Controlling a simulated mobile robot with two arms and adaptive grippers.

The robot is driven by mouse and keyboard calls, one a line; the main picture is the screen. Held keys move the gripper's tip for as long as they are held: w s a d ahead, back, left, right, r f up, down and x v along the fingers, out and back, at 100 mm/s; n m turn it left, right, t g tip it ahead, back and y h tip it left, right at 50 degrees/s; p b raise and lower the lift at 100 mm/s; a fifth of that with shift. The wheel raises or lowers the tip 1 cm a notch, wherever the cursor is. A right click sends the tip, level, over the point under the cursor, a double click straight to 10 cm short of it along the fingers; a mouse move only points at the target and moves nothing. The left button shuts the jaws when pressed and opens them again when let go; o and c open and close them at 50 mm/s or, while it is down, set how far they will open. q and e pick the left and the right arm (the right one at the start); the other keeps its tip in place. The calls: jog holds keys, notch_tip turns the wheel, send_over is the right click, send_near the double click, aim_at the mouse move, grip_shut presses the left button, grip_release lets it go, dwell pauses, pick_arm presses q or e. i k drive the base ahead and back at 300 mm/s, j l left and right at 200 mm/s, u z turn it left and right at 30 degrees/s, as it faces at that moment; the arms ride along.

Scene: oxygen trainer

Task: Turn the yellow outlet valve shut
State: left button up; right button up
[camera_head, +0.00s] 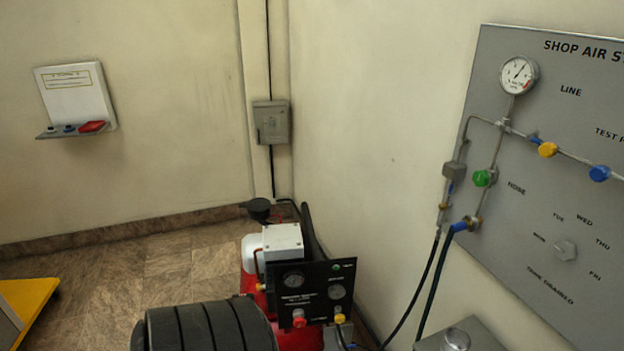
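Two yellow knobs show in the head view, and I cannot read which is labelled as the outlet. One yellow knob (340,318) sits at the lower right of the black panel (312,290) on the red compressor (248,284), beside a red knob (299,318). The other yellow knob (548,149) is on the pipe of the grey wall board (530,225), left of a blue knob (599,173). Whether either valve is open or closed cannot be told. Neither of my grippers is in view.
A black ribbed round part (205,327) blocks the lower middle. A green knob (482,178) and gauge (518,75) are on the board. Dark hoses (430,285) hang below it. A yellow-edged surface (28,300) is at left. Some tiled floor (130,270) is bare.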

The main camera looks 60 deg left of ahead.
aim_at(339, 318)
jog(key=u, duration=2.3)
